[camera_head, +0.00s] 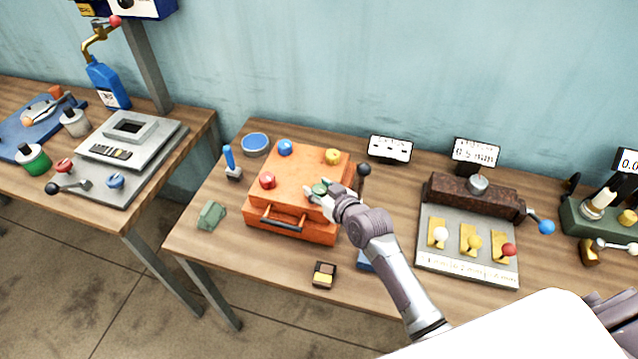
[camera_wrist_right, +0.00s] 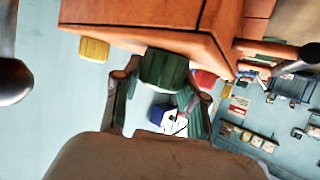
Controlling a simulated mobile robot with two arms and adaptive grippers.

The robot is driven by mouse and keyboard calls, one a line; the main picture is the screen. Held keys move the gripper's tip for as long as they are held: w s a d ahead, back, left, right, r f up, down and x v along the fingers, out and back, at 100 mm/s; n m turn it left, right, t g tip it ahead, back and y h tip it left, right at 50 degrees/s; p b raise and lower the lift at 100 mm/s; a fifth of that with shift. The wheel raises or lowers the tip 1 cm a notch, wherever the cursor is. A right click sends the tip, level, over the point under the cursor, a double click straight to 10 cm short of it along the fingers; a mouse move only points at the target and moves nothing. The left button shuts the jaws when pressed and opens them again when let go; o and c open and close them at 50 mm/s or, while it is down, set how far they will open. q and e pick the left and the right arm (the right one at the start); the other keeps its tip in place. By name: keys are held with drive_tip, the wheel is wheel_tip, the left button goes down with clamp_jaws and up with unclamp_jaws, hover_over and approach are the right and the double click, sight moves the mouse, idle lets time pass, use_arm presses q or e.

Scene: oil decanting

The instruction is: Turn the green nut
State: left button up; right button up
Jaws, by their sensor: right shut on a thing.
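The green nut (camera_head: 320,187) sits on the top of the orange case (camera_head: 277,219), near its right front part. My right gripper (camera_head: 320,194) reaches in from the lower right and is shut on the nut. In the right wrist view the green nut (camera_wrist_right: 163,68) shows between the two fingers of the gripper (camera_wrist_right: 160,88), against the orange case (camera_wrist_right: 140,12). The fingers partly cover the nut in the head view. My left gripper is not in view.
Red (camera_head: 267,180), blue (camera_head: 285,147) and yellow (camera_head: 333,156) nuts sit on the same case. A black-knobbed lever (camera_head: 363,170) stands close right of my gripper. A green block (camera_head: 211,214) and a small black-and-yellow box (camera_head: 324,275) lie in front on the table.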

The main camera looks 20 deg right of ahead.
drive_tip(key=o, duration=1.2)
drive_tip(key=shift+c, duration=0.2)
drive_tip(key=v, duration=1.2)
drive_tip(key=shift+f, duration=0.1)
